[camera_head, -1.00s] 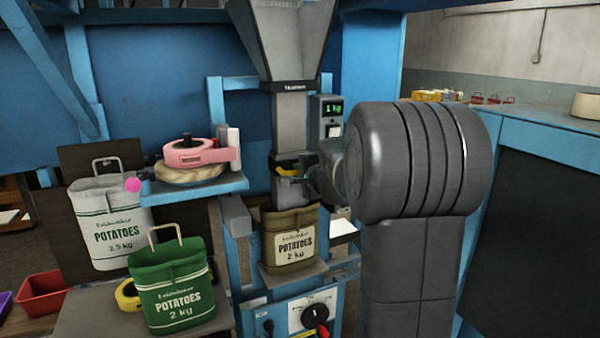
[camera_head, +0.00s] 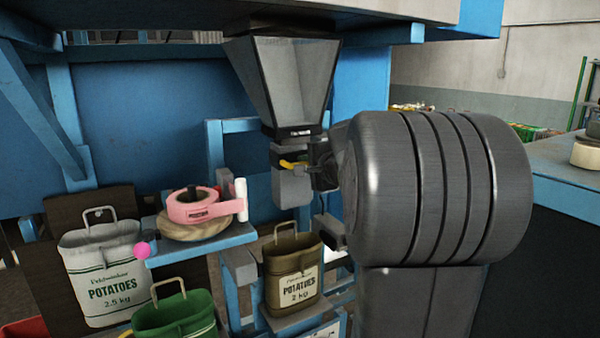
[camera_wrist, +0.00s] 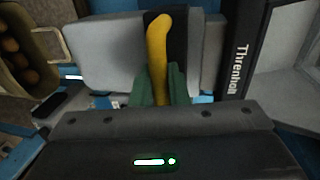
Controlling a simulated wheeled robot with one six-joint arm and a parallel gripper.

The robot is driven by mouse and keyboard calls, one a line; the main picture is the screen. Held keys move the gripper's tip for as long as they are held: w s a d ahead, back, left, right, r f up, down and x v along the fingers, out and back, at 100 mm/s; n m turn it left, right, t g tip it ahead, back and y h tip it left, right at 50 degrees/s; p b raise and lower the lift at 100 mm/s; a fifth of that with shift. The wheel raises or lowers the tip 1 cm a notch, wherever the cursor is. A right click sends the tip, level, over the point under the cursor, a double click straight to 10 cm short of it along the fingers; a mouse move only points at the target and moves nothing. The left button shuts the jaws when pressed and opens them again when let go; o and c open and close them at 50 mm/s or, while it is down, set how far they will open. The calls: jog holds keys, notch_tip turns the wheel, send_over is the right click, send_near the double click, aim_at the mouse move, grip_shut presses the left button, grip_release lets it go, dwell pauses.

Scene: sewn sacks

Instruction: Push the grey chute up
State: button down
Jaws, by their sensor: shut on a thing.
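The grey chute (camera_head: 292,188) sits up close under the grey hopper (camera_head: 285,78), with its lower end above the open brown 2 kg potato sack (camera_head: 293,270). A yellow handle (camera_head: 291,163) sticks out from the chute. My gripper (camera_head: 312,167) is at this handle. In the wrist view, the gripper's greenish fingers (camera_wrist: 160,86) are shut on the yellow handle (camera_wrist: 158,45), with the grey chute (camera_wrist: 108,55) right behind. The brown sack (camera_wrist: 37,85) shows at the left there, with potatoes (camera_wrist: 12,55) inside. My arm hides part of the scale area.
A blue shelf (camera_head: 205,243) at the left holds a pink tape roll (camera_head: 195,207). A green sack (camera_head: 175,318) and a white 2.5 kg sack (camera_head: 100,275) stand left of the brown sack. A blue-edged counter (camera_head: 565,178) lies at the right.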

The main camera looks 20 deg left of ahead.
jog(key=shift+r, duration=1.1)
jog(key=c, duration=1.5)
grip_release()
jog(key=shift+o, duration=0.2)
jog(key=shift+d+f, duration=0.1)
jog(key=shift+f, duration=0.1)
jog(key=shift+s+d, duration=0.15)
jog(key=shift+s, duration=0.05)
jog(key=b+v, duration=0.3)
jog(key=v, duration=1)
jog(key=shift+r, duration=0.15)
jog(key=shift+s, duration=0.1)
